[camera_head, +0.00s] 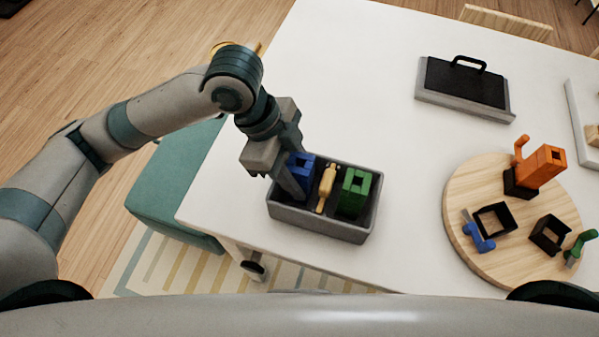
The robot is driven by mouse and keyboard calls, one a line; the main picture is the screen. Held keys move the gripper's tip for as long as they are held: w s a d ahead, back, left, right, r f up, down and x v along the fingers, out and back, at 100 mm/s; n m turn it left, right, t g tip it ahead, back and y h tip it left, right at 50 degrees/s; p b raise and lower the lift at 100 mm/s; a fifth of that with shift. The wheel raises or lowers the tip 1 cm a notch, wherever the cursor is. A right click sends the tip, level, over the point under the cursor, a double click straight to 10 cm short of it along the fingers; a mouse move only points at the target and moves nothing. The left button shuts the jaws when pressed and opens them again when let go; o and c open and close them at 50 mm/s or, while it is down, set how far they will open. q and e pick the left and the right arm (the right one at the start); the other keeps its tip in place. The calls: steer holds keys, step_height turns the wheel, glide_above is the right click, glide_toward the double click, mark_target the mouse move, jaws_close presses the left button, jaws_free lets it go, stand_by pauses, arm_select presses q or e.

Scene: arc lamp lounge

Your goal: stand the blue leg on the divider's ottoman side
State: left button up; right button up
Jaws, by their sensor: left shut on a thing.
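The blue leg (303,161) is a blue block with a square hole in its top. It is upright in the left part of a grey bin (318,226), on the side toward the teal ottoman (176,181). My left gripper (294,178) reaches down over the bin's left end and is shut on the blue leg. The leg's lower part is hidden, so I cannot tell if it touches the bin floor. My right gripper is not in view.
A round wooden board (463,190) at right holds an orange piece (541,165), black square holders and small blue and green pieces. A grey slab with a black panel and handle (467,82) lies at the back. The white table (360,100) is clear between.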

arm_select(q)
steer(key=shift+f, duration=0.2)
steer(key=shift+f, duration=0.1)
steer(key=o, duration=1.2)
steer(key=shift+o, duration=0.2)
steer(key=b+v, duration=0.2)
steer(key=v, duration=1)
